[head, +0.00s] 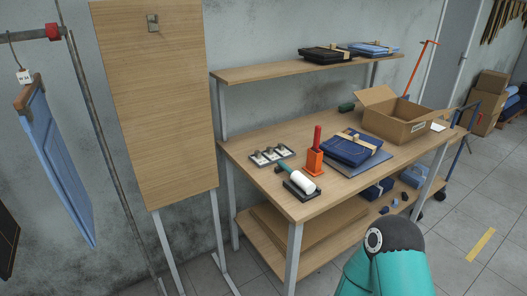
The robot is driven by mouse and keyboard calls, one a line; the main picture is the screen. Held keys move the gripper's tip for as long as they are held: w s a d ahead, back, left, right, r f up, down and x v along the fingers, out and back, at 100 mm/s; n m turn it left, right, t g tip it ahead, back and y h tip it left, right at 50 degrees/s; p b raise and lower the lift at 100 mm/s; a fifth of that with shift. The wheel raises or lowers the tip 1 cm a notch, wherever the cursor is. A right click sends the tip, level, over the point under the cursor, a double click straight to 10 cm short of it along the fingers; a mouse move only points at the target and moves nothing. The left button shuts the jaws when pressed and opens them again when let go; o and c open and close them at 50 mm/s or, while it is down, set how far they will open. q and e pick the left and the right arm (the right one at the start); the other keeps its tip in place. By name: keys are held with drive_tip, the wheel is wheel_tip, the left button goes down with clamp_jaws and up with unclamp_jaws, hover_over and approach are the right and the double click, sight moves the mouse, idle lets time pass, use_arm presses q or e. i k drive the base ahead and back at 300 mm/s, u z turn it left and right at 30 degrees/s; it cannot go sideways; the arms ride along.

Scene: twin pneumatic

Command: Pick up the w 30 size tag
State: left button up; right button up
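A small tray (271,156) with a few light pieces in it lies on the workbench at the back left. The pieces could be size tags, but they are too small to read. A small white tag (24,76) hangs at the hanger of the blue jeans (50,150) at the far left; I cannot read its print with certainty. I cannot tell which tag, if any, is the w 30 one. Neither of my grippers is in view; only a teal part of my own arm shows at the bottom, in front of the bench.
On the workbench (245,142) are a white roller (302,183) on a dark stand, an orange holder (315,161), folded dark blue jeans (350,147) and an open cardboard box (400,121). A shelf (270,70) above holds folded garments. A tall wooden board (155,110) stands left.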

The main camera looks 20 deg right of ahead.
sight(269, 153)
drive_tip(key=u, duration=0.05)
drive_tip(key=i, duration=0.85)
drive_tip(key=z, duration=0.1)
